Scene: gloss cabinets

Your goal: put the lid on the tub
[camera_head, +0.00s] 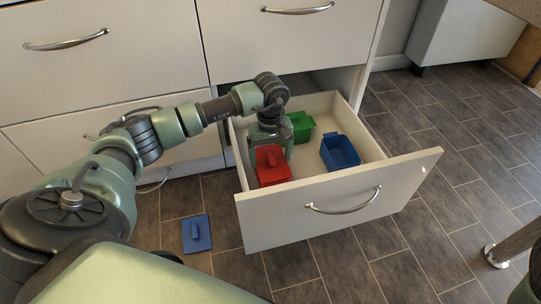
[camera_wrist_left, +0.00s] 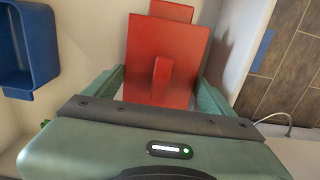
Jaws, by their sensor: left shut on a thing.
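A red tub (camera_head: 275,178) with a flat red lid (camera_wrist_left: 165,65) over it stands in the open drawer. The lid has an upright grip bar. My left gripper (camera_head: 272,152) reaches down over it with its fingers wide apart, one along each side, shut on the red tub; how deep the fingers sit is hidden. An open blue tub (camera_head: 340,151) stands to the right and also shows in the left wrist view (camera_wrist_left: 28,50). A green tub (camera_head: 300,124) stands behind, partly hidden by my wrist. A blue lid (camera_head: 197,234) with a grip bar lies on the floor.
The drawer (camera_head: 333,208) is pulled out, its front and side walls standing around the tubs. Closed cabinet fronts (camera_head: 100,50) rise behind. The tiled floor (camera_head: 440,210) right of the drawer is clear. A metal leg (camera_head: 495,255) stands at far right.

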